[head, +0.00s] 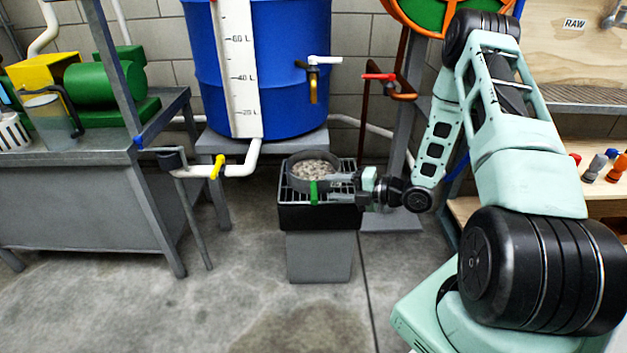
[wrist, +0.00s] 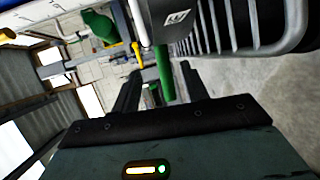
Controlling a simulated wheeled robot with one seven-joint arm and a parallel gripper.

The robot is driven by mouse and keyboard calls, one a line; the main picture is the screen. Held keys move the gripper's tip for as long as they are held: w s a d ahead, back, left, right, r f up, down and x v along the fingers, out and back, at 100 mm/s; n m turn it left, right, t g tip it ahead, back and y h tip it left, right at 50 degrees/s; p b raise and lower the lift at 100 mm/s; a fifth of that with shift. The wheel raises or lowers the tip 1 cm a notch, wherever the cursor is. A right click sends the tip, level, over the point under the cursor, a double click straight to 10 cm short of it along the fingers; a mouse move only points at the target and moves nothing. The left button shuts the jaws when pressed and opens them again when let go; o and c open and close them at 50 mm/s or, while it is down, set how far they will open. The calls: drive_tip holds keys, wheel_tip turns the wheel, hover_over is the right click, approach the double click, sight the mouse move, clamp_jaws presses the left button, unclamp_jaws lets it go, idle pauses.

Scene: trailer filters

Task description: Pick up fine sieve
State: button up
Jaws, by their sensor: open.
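A round grey sieve (head: 298,186) with a green handle (head: 313,193) sits on a slatted grate in the head view. Pale gravel-like pieces lie in it. I take it for the fine sieve, though its mesh is too small to see. My gripper (head: 347,181) is at the sieve's right side, low and roughly level with it. In the wrist view the green handle (wrist: 164,75) lies between the two open fingers of my gripper (wrist: 158,85). I cannot tell whether either finger touches it. Part of the sieve's dark wall (wrist: 172,22) shows beyond.
The grate (head: 342,195) tops a black box on a grey pedestal (head: 319,255). A blue tank (head: 285,60) with taps stands behind it. A grey workbench (head: 80,190) with green machinery is at the left. The floor in front is clear.

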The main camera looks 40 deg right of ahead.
sight(319, 186)
drive_tip(key=shift+b+x, duration=1.15)
drive_tip(key=shift+x, duration=1.6)
clamp_jaws()
